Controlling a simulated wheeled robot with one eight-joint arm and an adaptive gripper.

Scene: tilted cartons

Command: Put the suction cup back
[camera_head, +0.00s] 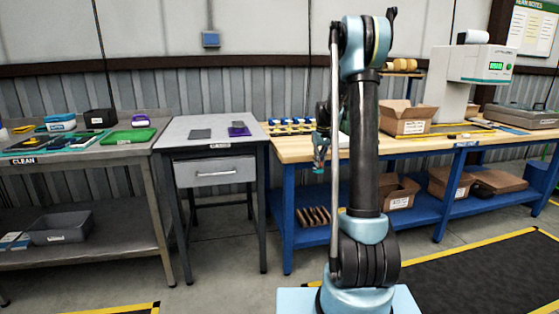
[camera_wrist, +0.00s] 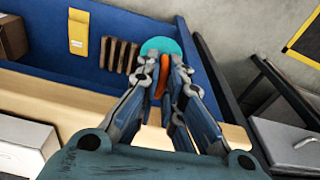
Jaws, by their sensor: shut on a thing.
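My gripper (camera_wrist: 163,82) is shut on a suction cup, which shows in the wrist view as a round teal disc (camera_wrist: 162,46) beyond the fingertips, with an orange part between the fingers. The fingers hide some of it. In the head view my gripper (camera_head: 321,150) hangs in front of the wooden-topped blue bench (camera_head: 345,155), and a small teal bit of the cup shows at its lower end. A row of small blue and yellow pieces (camera_head: 290,124) stands on the bench's left end, partly hidden by my arm; I cannot tell what each is.
A grey table with a drawer (camera_head: 213,171) stands left of the bench, with a grey pad and a purple item on top. A steel bench (camera_head: 75,160) is further left. An open carton (camera_head: 408,118) and a white machine (camera_head: 480,62) are on the right.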

